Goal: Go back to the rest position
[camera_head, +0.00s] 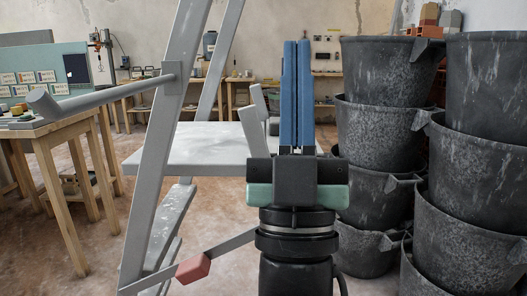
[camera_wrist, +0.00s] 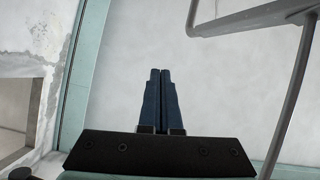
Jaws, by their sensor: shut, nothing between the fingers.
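My gripper (camera_head: 296,48) points straight up in the head view, in front of the grey platform. Its two long blue fingers lie side by side against each other with nothing between them. In the wrist view my gripper (camera_wrist: 161,74) also shows shut and empty, seen against a pale ceiling. No object touches the fingers in either view.
Stacked black rubble buckets (camera_head: 385,70) stand close on the right, with a second stack (camera_head: 480,185) beside them. A grey ladder-like frame (camera_head: 165,120) with a platform (camera_head: 200,147) stands left of the arm. A wooden table (camera_head: 50,130) is at far left.

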